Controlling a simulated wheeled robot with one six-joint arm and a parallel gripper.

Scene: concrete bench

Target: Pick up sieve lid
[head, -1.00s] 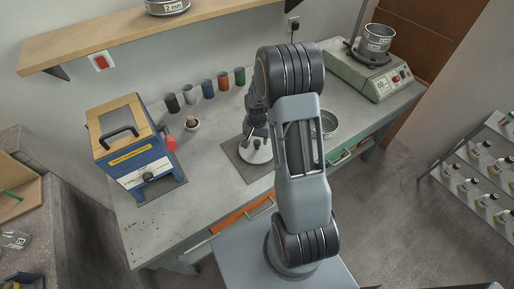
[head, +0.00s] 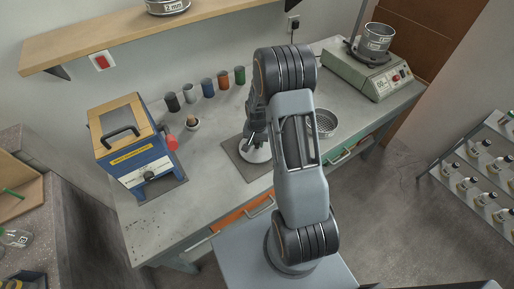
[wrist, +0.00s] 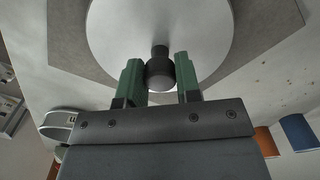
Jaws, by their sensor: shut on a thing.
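The sieve lid (head: 257,154) is a pale round disc over a dark grey mat (head: 234,154) on the bench, partly hidden by my arm. In the wrist view the lid (wrist: 160,25) fills the top middle, with a dark-necked round knob (wrist: 160,74). My gripper (wrist: 160,80) has its two green fingers on either side of the knob and is shut on it. In the head view my gripper (head: 254,142) is above the lid and mostly hidden. I cannot tell whether the lid touches the mat.
An open sieve (head: 324,123) stands right of my arm. A blue machine with a wooden top (head: 128,135) stands left, and a small bowl (head: 192,125) is near it. Several coloured cups (head: 208,88) line the back. A shaker (head: 375,75) holding a sieve is at the far right.

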